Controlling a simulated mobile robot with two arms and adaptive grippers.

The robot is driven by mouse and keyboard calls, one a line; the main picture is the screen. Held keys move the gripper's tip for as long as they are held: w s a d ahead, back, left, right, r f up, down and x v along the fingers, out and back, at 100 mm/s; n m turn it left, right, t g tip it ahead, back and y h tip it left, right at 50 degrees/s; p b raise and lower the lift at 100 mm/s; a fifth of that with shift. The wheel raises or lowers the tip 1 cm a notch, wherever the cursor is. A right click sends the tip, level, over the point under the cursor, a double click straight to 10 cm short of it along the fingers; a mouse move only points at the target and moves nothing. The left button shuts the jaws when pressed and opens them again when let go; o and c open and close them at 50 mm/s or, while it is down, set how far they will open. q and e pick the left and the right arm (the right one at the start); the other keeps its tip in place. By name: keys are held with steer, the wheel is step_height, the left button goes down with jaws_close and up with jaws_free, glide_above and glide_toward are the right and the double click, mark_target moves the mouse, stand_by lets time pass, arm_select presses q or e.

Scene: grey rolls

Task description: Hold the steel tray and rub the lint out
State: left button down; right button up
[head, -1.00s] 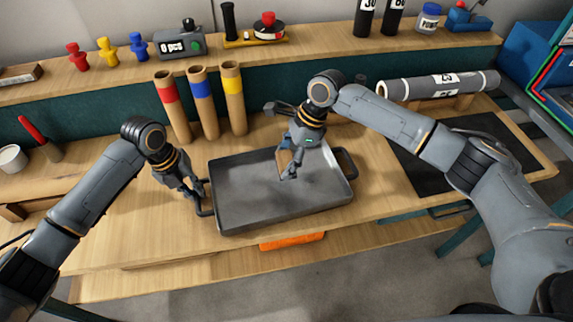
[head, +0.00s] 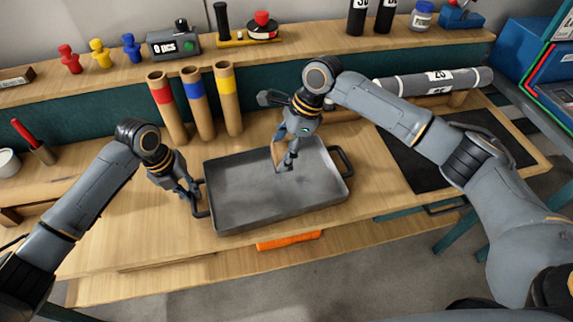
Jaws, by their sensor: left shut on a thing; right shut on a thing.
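The steel tray (head: 235,205), grey and shallow with dark side handles, lies on the wooden bench in the head view. My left gripper (head: 194,202) is shut on its left handle (head: 202,212). My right gripper (head: 286,164) is over the tray's far middle part, pointing down. It is shut on a small tan piece (head: 276,153), mostly hidden by the fingers; I cannot tell exactly what it is. I cannot tell whether the piece touches the tray floor. The floor shows faint cloudy patches, but I cannot make out lint for sure.
Several cardboard tubes (head: 196,100) stand behind the tray. A black mat (head: 420,165) lies to the right and a grey roll (head: 430,84) behind it. An orange thing (head: 288,240) shows below the bench's front edge. Bench left of the tray is mostly clear.

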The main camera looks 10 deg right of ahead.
steer(key=shift+s+a+f, duration=0.1)
steer(key=shift+s+a, duration=0.1)
steer(key=shift+s, duration=0.1)
steer(key=shift+s+d, duration=0.2)
steer(key=shift+s, duration=0.1)
steer(key=shift+f, duration=3.45)
steer(key=shift+d+f, duration=0.2)
steer(key=shift+f, duration=0.35)
steer(key=shift+w+d, duration=0.15)
steer(key=shift+d, duration=1.75)
steer(key=shift+s+a, duration=0.2)
steer(key=shift+a, duration=1.8)
arm_select(q)
steer(key=shift+r, duration=0.1)
arm_select(e)
steer(key=shift+w+a, duration=0.15)
steer(key=shift+w, duration=0.55)
steer(key=shift+w+d, duration=0.2)
steer(key=shift+d, duration=2.15)
steer(key=shift+s+a, duration=0.2)
steer(key=shift+a, duration=1.95)
steer(key=shift+a+r, duration=0.15)
steer(key=shift+a, duration=0.05)
steer(key=shift+r, duration=3.9)
